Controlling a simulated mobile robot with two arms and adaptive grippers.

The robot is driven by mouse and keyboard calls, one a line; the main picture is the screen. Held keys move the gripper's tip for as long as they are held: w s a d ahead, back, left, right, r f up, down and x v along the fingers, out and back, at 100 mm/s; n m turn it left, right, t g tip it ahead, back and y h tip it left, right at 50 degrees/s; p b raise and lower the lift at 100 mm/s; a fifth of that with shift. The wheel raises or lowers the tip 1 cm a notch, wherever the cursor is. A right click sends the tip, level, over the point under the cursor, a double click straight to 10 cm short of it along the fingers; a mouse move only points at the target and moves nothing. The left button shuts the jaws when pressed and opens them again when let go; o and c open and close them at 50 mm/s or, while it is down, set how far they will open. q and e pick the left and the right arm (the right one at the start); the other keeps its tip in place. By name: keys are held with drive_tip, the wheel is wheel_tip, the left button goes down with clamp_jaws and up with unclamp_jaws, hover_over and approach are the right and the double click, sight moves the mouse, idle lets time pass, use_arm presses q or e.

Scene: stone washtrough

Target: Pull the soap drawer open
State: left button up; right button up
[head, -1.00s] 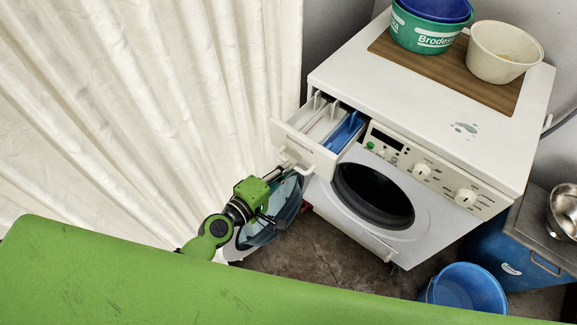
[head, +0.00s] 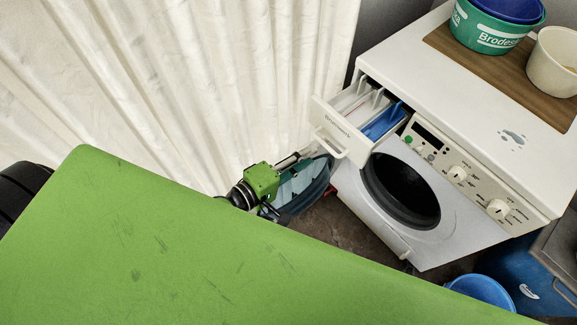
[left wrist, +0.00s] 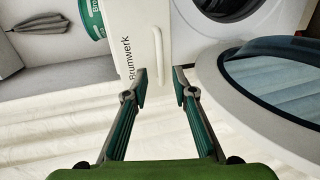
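The soap drawer (head: 338,130) stands pulled out of the top left of the white washing machine (head: 460,75). Its white compartments and a blue insert show inside. The drawer's handle (head: 331,143) is a pale bar on its front. In the left wrist view the drawer front (left wrist: 137,30) reads "Brumwerk", with the handle (left wrist: 158,58) upright between my fingers. My left gripper (head: 308,153) is just left of the handle in the head view; in the left wrist view (left wrist: 161,72) its fingers are spread apart, not closed on the handle. My right gripper is not in view.
The round door (head: 302,190) of the machine is swung open beside my left gripper. A white curtain (head: 210,80) hangs at the left. Tubs (head: 495,35) stand on a brown board on top. A blue bucket (head: 482,290) is at the lower right.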

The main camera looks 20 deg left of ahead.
use_arm(q)
drive_tip(key=shift+v, duration=2.85)
